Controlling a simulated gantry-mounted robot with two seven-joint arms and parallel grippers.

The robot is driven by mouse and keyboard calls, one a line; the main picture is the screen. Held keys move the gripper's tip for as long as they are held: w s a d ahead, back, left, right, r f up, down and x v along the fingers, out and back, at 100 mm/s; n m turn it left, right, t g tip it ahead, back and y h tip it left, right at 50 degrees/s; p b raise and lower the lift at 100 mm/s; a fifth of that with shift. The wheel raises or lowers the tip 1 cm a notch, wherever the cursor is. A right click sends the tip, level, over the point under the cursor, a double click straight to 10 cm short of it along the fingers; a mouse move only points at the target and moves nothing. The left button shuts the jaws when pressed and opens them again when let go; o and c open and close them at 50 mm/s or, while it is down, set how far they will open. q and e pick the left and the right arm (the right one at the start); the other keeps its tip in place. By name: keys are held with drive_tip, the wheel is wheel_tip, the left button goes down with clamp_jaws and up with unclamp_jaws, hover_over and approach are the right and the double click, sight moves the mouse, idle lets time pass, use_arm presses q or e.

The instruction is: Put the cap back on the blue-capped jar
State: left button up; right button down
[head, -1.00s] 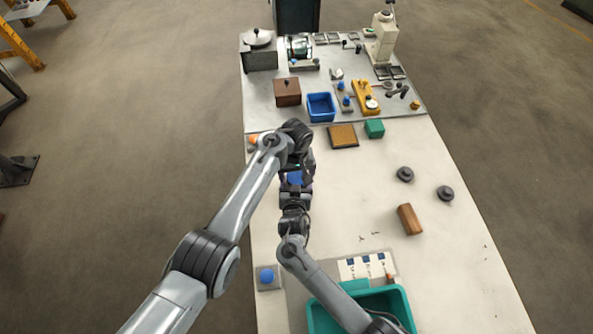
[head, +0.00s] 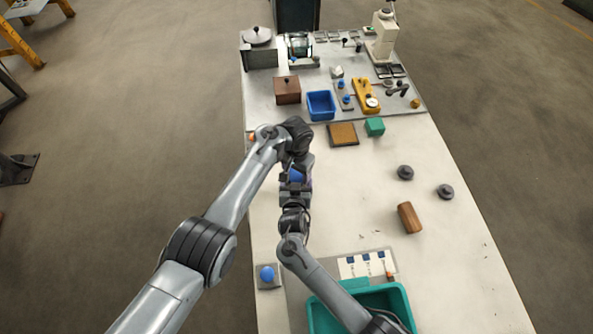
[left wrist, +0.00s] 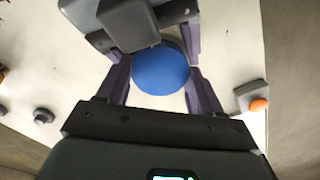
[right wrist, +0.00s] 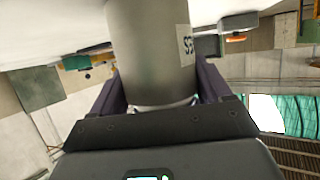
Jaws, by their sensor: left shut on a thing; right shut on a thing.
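My left gripper (left wrist: 160,88) is shut on the round blue cap (left wrist: 160,72), which lies between its fingers in the left wrist view. My right gripper (right wrist: 163,100) is shut on a grey metal jar (right wrist: 152,50) with a white label, which fills the middle of the right wrist view. In the head view the two grippers meet over the table's left side, with the blue cap (head: 296,174) showing between them. The cap is at the jar's end, but whether it is seated or just apart is hidden.
A teal bin (head: 402,300) stands at the near end beside a labelled plate. A brown block (head: 409,218) and two dark discs (head: 405,173) lie on the right. The middle of the table is clear.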

use_arm(q)
drive_tip(key=shift+m, duration=0.7)
drive_tip(key=o, duration=1.2)
drive_tip(key=shift+r, duration=2.25)
